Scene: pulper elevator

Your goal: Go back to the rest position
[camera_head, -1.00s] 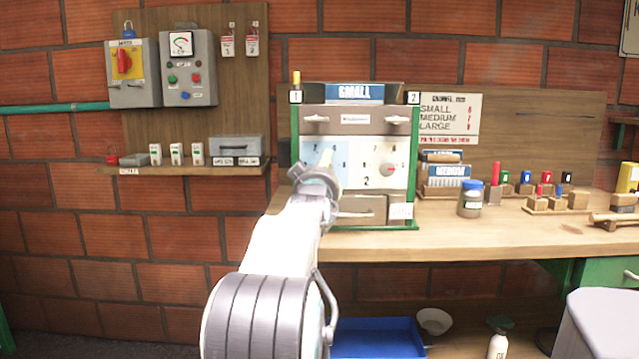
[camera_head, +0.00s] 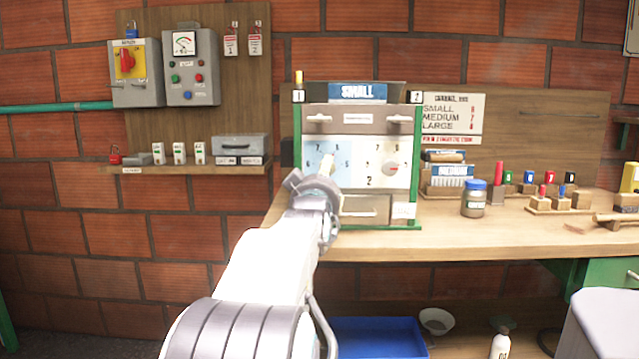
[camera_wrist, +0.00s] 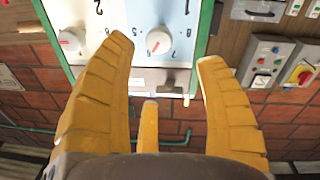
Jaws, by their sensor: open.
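My gripper (camera_wrist: 163,50) is open, with nothing between its yellow fingers in the wrist view. In the wrist view the panel (camera_wrist: 115,18) appears upside down beyond the fingers, with one knob (camera_wrist: 158,41) between the fingertips and another knob (camera_wrist: 68,40) to the left. The fingers look apart from the knobs.
The panel stands on a wooden bench (camera_head: 480,238). A jar (camera_head: 474,200) and several colored pegs are to its right. A wall shelf (camera_head: 195,170) and control boxes (camera_head: 191,68) are at left. A blue bin (camera_head: 375,338) is below; a grey bin (camera_head: 607,322) is at lower right.

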